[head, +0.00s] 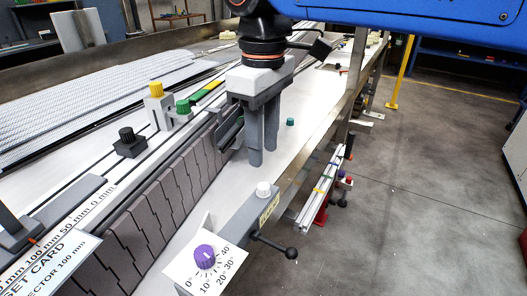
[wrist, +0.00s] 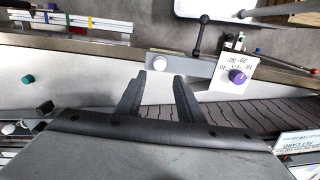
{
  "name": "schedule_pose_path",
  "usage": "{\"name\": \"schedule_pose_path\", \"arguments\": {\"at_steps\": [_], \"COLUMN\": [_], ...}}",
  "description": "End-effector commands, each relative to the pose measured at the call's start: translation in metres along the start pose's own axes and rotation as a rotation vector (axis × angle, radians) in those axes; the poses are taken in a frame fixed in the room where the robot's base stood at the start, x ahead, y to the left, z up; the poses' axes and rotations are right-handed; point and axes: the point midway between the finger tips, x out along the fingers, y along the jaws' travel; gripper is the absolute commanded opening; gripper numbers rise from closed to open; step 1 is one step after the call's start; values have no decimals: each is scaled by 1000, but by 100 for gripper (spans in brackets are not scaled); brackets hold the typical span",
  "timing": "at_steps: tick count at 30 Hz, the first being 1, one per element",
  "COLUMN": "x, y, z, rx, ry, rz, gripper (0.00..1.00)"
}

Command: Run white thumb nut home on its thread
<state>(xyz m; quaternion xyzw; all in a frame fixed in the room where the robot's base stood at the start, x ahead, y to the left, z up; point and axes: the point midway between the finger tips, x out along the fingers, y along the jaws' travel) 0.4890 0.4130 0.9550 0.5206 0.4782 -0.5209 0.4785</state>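The white thumb nut (head: 263,188) sits on top of a grey block (head: 240,220) at the side of the conveyor. It also shows in the wrist view (wrist: 160,62), just beyond my fingertips. My gripper (head: 262,158) points down above and a little behind the nut in the head view. Its two fingers (wrist: 159,84) stand apart in the wrist view with nothing between them. The fingers do not appear to touch the nut. The thread under the nut is hidden.
A purple knob (head: 204,257) on an angle dial plate (head: 226,268) and a black ball-ended lever (head: 290,252) are close to the nut. A teal knob (head: 290,121) stands on the white rail behind. Yellow (head: 156,90), green (head: 183,106) and black (head: 126,135) knobs stand across the belt.

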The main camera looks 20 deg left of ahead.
Motion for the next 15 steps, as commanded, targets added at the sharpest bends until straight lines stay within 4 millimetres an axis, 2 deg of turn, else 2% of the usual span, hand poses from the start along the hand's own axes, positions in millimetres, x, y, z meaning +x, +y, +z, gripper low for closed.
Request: {"name": "schedule_pose_path", "arguments": {"at_steps": [5,15], "x": [13,53], "y": [0,0], "z": [0,0], "rx": [-1,0], "ry": [-2,-1], "rz": [-1,0], "gripper": [34,34]}}
